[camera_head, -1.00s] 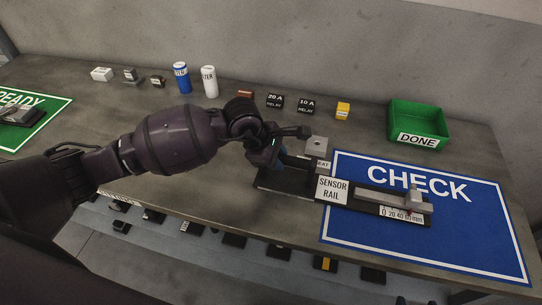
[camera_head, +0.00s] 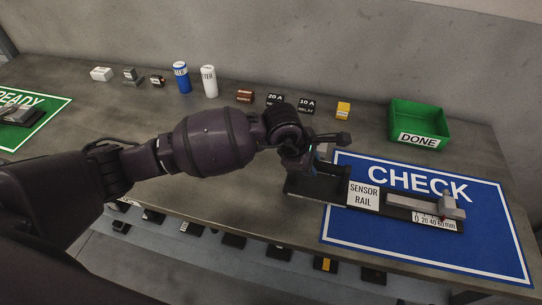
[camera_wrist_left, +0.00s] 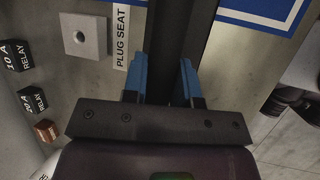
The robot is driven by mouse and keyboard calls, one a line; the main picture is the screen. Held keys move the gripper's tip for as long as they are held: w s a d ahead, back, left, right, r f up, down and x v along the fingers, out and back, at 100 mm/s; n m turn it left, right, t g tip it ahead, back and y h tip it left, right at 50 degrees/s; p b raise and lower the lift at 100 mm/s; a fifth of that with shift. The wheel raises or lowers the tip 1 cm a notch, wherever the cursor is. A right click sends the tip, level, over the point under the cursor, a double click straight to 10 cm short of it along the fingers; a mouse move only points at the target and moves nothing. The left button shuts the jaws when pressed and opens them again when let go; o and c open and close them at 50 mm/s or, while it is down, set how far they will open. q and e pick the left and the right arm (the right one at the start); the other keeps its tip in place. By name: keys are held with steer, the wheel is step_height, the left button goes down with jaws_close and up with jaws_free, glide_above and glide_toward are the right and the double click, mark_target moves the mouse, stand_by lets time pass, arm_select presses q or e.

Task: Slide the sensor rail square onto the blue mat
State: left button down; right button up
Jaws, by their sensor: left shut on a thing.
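The sensor rail (camera_head: 405,207) is a long dark base with a white label, a grey bar and a millimetre scale at its right end. Its right and middle parts lie over the blue CHECK mat (camera_head: 480,255); its left end lies off the mat's left edge, over the bare table. The rail looks roughly parallel to the mat's long edges. My left gripper (camera_head: 322,170) is at the rail's left end. In the left wrist view, its blue fingertips (camera_wrist_left: 162,82) are shut on the dark rail (camera_wrist_left: 180,30). My right gripper is out of view.
A grey block with a hole (camera_wrist_left: 84,37), beside a PLUG SEAT label (camera_wrist_left: 121,37), stands close to my left gripper. A green DONE bin (camera_head: 418,124) stands behind the mat. Relays, cans and small parts line the table's back. The mat's front part is clear.

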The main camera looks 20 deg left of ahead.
mark_target(339, 168)
arm_select(q)
steer(key=shift+d+f+b, duration=0.15)
steer(key=shift+d+b, duration=0.05)
steer(key=shift+d, duration=1.7)
steer(key=shift+d+f+b, duration=0.1)
steer(key=shift+d+b, duration=0.05)
steer(key=shift+d, duration=1.75)
steer(key=shift+d+b, duration=0.45)
steer(key=shift+d, duration=2.35)
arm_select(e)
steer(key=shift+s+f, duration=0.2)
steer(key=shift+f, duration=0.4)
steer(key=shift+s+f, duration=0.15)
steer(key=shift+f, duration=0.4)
arm_select(q)
steer(key=shift+f, duration=0.1)
steer(key=c, duration=1.3)
jaws_free()
steer(key=o, duration=0.5)
steer(key=shift+w, duration=0.15)
steer(key=shift+r, duration=0.2)
